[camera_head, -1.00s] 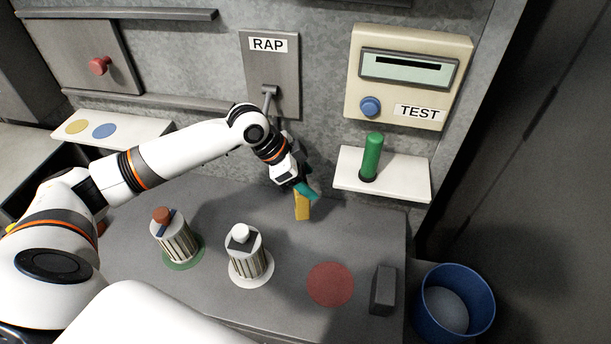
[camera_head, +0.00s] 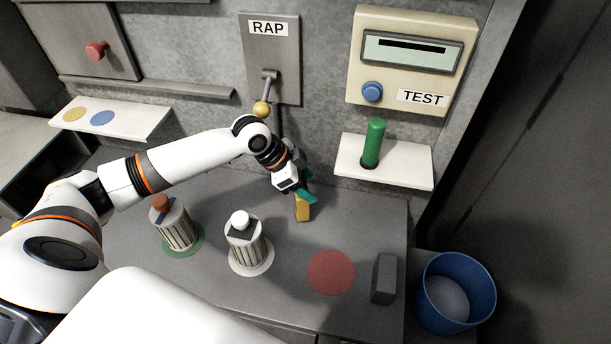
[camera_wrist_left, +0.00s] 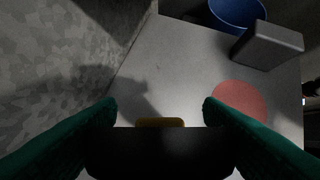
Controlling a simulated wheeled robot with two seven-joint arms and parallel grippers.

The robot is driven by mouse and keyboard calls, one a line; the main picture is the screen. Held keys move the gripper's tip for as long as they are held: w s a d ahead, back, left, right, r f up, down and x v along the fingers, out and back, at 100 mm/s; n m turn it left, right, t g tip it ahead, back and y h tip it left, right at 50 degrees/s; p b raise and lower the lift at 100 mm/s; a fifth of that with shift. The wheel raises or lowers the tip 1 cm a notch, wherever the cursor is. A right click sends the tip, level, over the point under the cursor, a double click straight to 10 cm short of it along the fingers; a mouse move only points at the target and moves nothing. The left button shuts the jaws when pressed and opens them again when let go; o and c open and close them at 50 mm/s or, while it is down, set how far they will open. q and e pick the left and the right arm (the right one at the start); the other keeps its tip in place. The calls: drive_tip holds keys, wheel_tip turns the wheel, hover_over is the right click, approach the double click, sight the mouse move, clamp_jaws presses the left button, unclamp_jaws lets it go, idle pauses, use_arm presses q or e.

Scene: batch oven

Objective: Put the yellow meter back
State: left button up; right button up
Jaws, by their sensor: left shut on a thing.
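The yellow meter (camera_head: 302,209) is a small yellow block at the tip of my left gripper (camera_head: 304,195), which has teal fingers. The gripper is shut on it and points down over the grey bench near the back wall. I cannot tell whether the meter touches the bench. In the left wrist view, a dark body with a yellow edge (camera_wrist_left: 160,122) sits between the two teal fingers (camera_wrist_left: 160,115). A yellow disc (camera_head: 75,114) and a blue disc (camera_head: 103,118) mark the white shelf (camera_head: 140,123) at the left. My right gripper is not in view.
Two ribbed canisters, one with a brown knob (camera_head: 160,203) and one with a white knob (camera_head: 240,219), stand on the bench. A red disc (camera_head: 331,272), grey block (camera_head: 384,279) and blue bin (camera_head: 455,262) are right. A RAP lever (camera_head: 269,88) and green cylinder (camera_head: 373,143) are behind.

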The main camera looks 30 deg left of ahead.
use_arm(q)
drive_tip(key=shift+f, duration=0.4)
drive_tip(key=shift+f+b, duration=0.3)
drive_tip(key=shift+f, duration=0.3)
idle(0.3)
drive_tip(key=o, duration=1.6)
drive_tip(key=shift+c, duration=0.2)
drive_tip(key=b+v, duration=0.1)
drive_tip(key=v, duration=0.6)
drive_tip(key=shift+r, duration=0.25)
